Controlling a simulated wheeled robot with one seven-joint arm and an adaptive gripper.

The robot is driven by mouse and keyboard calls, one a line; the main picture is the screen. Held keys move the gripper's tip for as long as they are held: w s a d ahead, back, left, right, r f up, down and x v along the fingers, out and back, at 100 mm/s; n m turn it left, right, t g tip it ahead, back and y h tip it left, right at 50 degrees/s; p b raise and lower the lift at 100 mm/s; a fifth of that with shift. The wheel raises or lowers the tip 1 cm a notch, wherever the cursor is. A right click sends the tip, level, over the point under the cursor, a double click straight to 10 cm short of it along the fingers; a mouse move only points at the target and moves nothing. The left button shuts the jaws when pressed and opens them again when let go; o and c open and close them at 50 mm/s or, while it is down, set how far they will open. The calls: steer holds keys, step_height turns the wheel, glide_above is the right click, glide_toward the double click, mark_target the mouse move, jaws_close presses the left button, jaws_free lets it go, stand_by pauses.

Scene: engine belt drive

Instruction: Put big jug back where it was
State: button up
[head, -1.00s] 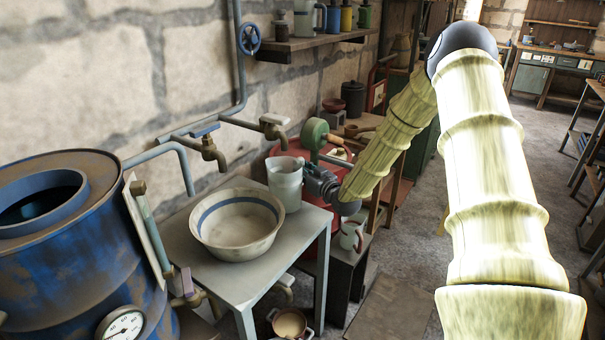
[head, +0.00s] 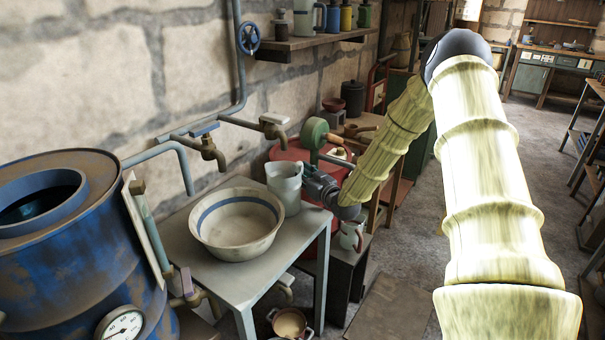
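The big jug (head: 284,186) is pale grey-white and upright at the right back of the small grey table (head: 265,272), just behind and right of a basin. My gripper (head: 314,187) is dark and meets the jug's right side, where the handle would be. It appears shut on the jug, though its fingertips are mostly hidden. I cannot tell whether the jug's base touches the table top.
A wide cream basin (head: 236,225) with a blue band fills most of the table. Brass taps (head: 212,154) hang above it. A blue barrel (head: 70,255) stands at left. A smaller jug (head: 352,236) stands on a low dark stand at right.

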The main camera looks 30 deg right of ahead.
steer(key=shift+s+r, duration=0.1)
steer(key=s, duration=1.1)
steer(key=shift+s+d, duration=0.1)
steer(key=shift+s, duration=0.3)
